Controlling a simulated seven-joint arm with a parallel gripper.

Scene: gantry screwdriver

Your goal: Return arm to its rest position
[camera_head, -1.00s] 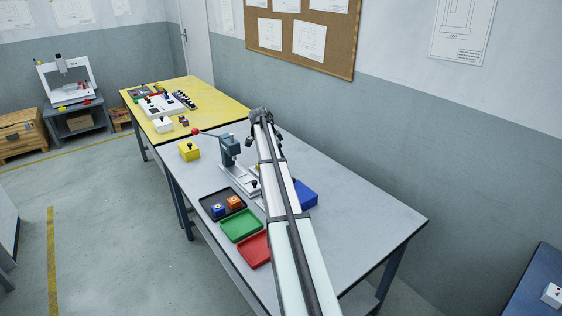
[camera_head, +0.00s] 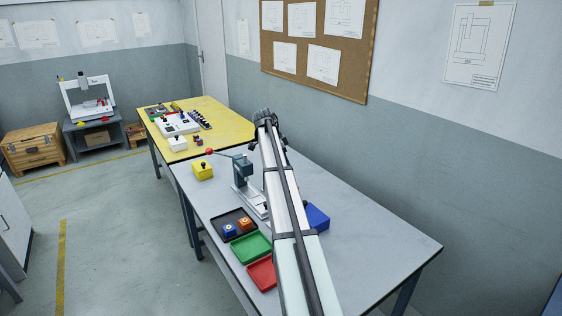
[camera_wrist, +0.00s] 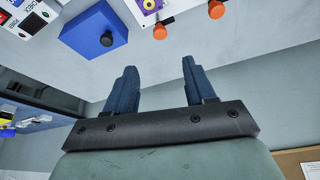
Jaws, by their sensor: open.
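My arm runs up the middle of the head view from the bottom edge, over the grey table (camera_head: 380,240), to a dark joint near the yellow table (camera_head: 225,122). My gripper (camera_wrist: 158,62) shows in the wrist view with its two dark blue fingers spread apart. Nothing is between them. A blue box with a black knob (camera_wrist: 92,34) is beyond the left finger in that view, apart from it. The gripper's fingers cannot be made out in the head view.
Under or beside my arm are a grey press (camera_head: 241,172), a black tray (camera_head: 236,238) with blue and orange blocks, a green tray (camera_head: 250,248), a red tray (camera_head: 262,274) and a blue bin (camera_head: 318,217). A yellow box (camera_head: 203,171) stands left. The grey table's right side is clear.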

